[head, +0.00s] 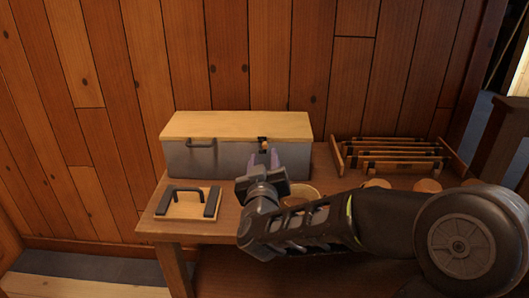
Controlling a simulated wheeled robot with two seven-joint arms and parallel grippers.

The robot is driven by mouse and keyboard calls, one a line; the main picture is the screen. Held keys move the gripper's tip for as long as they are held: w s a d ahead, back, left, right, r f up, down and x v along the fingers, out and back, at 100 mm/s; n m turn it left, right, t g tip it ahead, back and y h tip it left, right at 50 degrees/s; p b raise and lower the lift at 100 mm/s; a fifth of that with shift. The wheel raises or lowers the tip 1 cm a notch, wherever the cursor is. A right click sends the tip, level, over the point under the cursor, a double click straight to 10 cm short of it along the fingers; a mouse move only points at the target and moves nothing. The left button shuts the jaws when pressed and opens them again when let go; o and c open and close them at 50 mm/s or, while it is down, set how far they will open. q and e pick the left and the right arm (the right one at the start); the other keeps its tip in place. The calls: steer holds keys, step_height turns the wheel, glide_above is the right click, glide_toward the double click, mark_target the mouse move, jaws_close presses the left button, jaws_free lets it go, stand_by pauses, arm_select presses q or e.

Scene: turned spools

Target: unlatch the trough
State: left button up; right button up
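The trough (232,158) is a grey box with a pale wooden lid (235,125), which lies shut on top. It stands at the back of the brown table against the wall. A small dark latch (263,142) with a pale part sits at the right of its front, at the lid's edge. My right gripper (264,158) is in front of the trough, just below the latch. Its two purplish fingers point up and stand apart with a gap between them. I cannot tell whether they touch the latch. My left gripper is not in view.
A dark handle (202,144) is on the trough's front left. A wooden board with a black handle (187,202) lies at the table's front left. A round container (303,191) is partly hidden behind my arm. A wooden rack (398,155) and several round wooden pieces stand to the right.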

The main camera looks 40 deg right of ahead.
mark_target(265, 147)
steer(key=shift+b+x, duration=0.3)
steer(key=shift+x, duration=2)
steer(key=shift+c, duration=0.4)
steer(key=shift+s, duration=0.1)
jaws_close()
